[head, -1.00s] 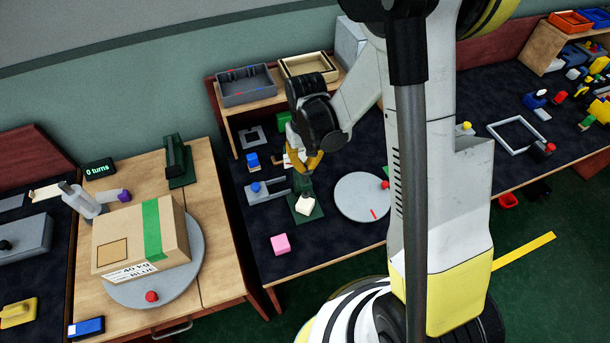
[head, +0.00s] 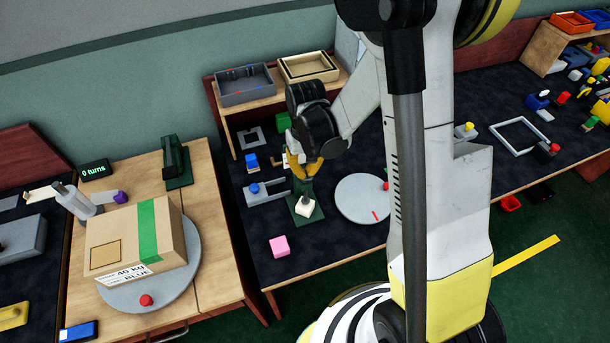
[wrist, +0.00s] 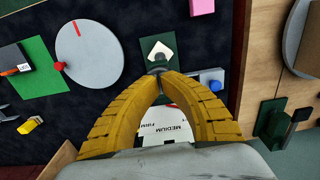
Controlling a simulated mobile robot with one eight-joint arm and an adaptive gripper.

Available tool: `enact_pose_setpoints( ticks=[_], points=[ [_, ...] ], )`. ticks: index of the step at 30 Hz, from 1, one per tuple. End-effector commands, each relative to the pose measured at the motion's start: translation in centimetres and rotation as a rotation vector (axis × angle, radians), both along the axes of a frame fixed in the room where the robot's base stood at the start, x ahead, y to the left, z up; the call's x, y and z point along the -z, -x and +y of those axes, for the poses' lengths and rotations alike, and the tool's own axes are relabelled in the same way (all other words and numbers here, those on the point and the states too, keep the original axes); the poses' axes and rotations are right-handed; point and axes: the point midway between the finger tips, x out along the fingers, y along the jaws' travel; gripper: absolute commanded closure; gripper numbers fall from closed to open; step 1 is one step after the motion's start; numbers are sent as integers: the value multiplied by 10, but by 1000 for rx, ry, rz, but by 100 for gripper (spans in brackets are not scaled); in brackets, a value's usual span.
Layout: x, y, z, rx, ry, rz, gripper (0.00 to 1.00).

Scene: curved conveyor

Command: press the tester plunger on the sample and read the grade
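The tester (head: 306,215) has a dark green base and upright on the dark bench; it also shows in the wrist view (wrist: 172,41). A whitish sample block (head: 305,205) sits on its base, and shows beyond my fingertips in the wrist view (wrist: 160,51). My gripper (head: 305,176) points down over the back of the tester. In the wrist view its yellow fingers (wrist: 158,72) come together at the plunger's top, which they mostly hide.
A round grey turntable (head: 363,198) stands right of the tester, and a grey fixture with a blue knob (head: 266,191) to its left. A pink block (head: 279,246) lies in front. A shelf with trays (head: 245,84) rises behind. A cardboard box (head: 135,240) sits on the left table.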

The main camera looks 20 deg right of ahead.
Motion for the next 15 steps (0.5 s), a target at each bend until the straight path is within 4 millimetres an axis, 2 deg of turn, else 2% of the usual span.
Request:
enact_pose_setpoints(
  ticks=[15],
  points=[
    [17,0,0,0,0,0,100]
  ],
)
